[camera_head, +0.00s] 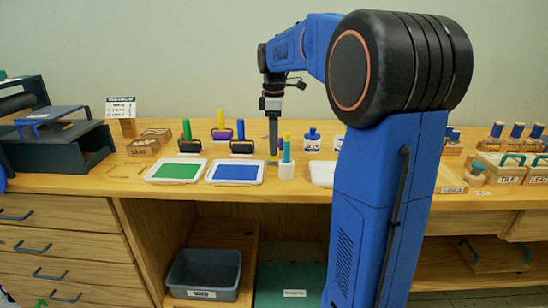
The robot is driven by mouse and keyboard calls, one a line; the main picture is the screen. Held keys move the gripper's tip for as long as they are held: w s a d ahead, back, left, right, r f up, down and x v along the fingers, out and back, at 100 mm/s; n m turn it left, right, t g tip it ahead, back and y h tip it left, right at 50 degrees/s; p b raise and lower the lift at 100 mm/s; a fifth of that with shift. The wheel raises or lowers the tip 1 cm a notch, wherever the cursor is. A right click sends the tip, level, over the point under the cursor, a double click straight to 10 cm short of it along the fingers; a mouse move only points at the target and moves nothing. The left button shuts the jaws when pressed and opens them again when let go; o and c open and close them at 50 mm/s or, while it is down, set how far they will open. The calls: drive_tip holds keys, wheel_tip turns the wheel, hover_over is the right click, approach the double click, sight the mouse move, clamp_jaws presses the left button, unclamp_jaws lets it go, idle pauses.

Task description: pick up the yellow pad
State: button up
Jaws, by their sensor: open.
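No yellow pad can be made out for certain. A pale tray (321,173), mostly hidden behind my arm, stands on the wooden counter; its colour inside cannot be told. A green pad (177,171) and a blue pad (236,172), each in a white tray, lie to its left. My gripper (273,158) points down over the counter, between the blue pad and a white cylinder with a teal handle (286,168). It is open, though its fingers look like one narrow strip from here. A small yellow patch shows by the fingertips; what it belongs to is unclear.
Rollers with green (188,140) and yellow (221,125) handles stand behind the pads. A blue-capped jar (312,140) stands right of my gripper. A dark press (55,140) is at the left. Labelled wooden boxes (500,170) crowd the right. My arm hides the middle right.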

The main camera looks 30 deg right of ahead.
drive_tip(key=shift+f, duration=2.2)
drive_tip(key=c, duration=1.1)
drive_tip(key=shift+c, duration=0.2)
wheel_tip(320, 180, up, 10)
drive_tip(key=shift+r, duration=0.1)
